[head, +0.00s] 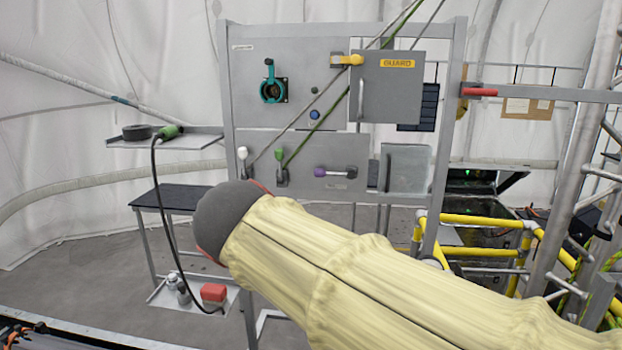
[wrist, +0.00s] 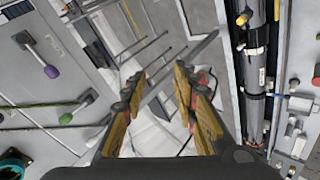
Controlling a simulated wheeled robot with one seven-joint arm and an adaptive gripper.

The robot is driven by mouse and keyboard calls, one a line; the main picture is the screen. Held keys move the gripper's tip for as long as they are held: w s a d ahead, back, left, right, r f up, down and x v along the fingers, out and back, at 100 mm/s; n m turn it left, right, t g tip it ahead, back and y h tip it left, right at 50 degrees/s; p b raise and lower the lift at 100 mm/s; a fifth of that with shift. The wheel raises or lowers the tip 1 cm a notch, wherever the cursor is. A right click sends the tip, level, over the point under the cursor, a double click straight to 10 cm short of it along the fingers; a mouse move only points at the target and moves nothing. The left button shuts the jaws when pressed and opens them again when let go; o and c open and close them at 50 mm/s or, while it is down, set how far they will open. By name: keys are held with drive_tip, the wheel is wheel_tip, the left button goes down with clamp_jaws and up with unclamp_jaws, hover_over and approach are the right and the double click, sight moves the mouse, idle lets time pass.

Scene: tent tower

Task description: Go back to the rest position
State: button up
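My arm, in a pale yellow cover, reaches from the lower right to the middle of the head view and ends there in a dark grey rounded part. My gripper does not show in the head view. In the wrist view my gripper (wrist: 161,82) is open. Its two yellow-brown fingers stand well apart, with no object held between them. Behind the fingers are grey frame bars and a pale surface. The panel (head: 250,60) stands beyond my arm in the head view, and part of it shows at the left of the wrist view.
The panel bears a teal socket (head: 272,89), a GUARD cover (head: 387,90), a white-knobbed lever (head: 243,155), a green-knobbed lever (head: 280,160) and a purple-knobbed lever (head: 335,171). A cabled green plug (head: 168,132) lies on a left shelf. Yellow rails (head: 480,219) stand at right.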

drive_tip(key=s+d+f+m+g+b, duration=0.2)
drive_tip(key=s+d+f+m+b, duration=0.3)
drive_tip(key=s+d+f, duration=0.5)
drive_tip(key=s+d+f+m+g+b, duration=0.2)
drive_tip(key=s+d+f+m+b, duration=0.3)
drive_tip(key=s+d+f, duration=0.6)
drive_tip(key=d+f+m, duration=0.2)
drive_tip(key=d+f, duration=0.3)
drive_tip(key=f, duration=0.4)
drive_tip(key=shift+s+f+m, duration=0.2)
drive_tip(key=shift+s+m, duration=0.1)
drive_tip(key=shift+m, duration=0.1)
